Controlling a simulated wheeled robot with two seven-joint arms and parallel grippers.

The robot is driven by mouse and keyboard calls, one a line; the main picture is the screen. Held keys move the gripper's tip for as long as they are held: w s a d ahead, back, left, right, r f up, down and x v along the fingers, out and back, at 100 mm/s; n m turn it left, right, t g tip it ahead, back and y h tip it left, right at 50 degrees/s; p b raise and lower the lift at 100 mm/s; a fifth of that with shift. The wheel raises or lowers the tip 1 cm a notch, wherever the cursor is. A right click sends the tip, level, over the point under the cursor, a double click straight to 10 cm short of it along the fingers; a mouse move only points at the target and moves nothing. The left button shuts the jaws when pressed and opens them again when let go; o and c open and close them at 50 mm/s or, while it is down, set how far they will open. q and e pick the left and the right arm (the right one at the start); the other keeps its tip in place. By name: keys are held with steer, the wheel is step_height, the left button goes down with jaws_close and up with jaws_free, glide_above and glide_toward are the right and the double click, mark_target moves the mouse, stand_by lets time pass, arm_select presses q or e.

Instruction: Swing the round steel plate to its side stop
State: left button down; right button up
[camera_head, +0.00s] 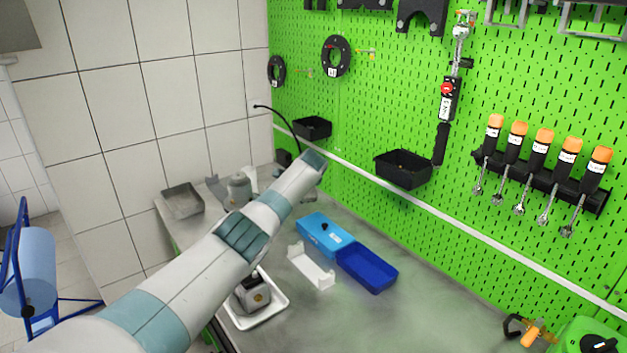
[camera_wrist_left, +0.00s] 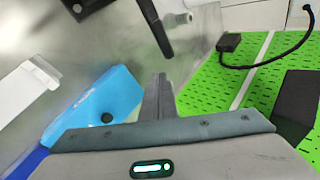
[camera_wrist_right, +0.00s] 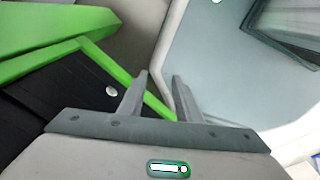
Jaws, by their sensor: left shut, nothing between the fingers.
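I cannot clearly make out the round steel plate in any view. A grey metal device (camera_head: 238,188) stands at the far end of the bench, partly hidden behind my left arm in the head view. In the left wrist view a dark rod (camera_wrist_left: 155,28) and a pale metal cylinder (camera_wrist_left: 180,18) show beyond my left gripper (camera_wrist_left: 158,78). That gripper's fingers are together and empty, above the bench near the pegboard. My right gripper (camera_wrist_right: 159,80) is outside the head view. Its fingers are apart, with nothing between them.
A light blue box (camera_head: 325,234) and a dark blue bin (camera_head: 367,268) stand on the bench beside a white holder (camera_head: 311,266). A white tray (camera_head: 276,312) holds a pump part (camera_head: 252,292). A metal tray (camera_head: 183,200) is at the far left. The green pegboard (camera_head: 400,110) bounds the right.

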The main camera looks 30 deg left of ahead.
arm_select(q)
steer(key=s+d+r+b, duration=0.3)
steer(key=d+r, duration=0.2)
steer(key=r, duration=0.2)
steer(key=shift+d+r, duration=0.15)
steer(key=shift+d, duration=0.25)
steer(key=shift+w, duration=0.1)
stand_by(0.4)
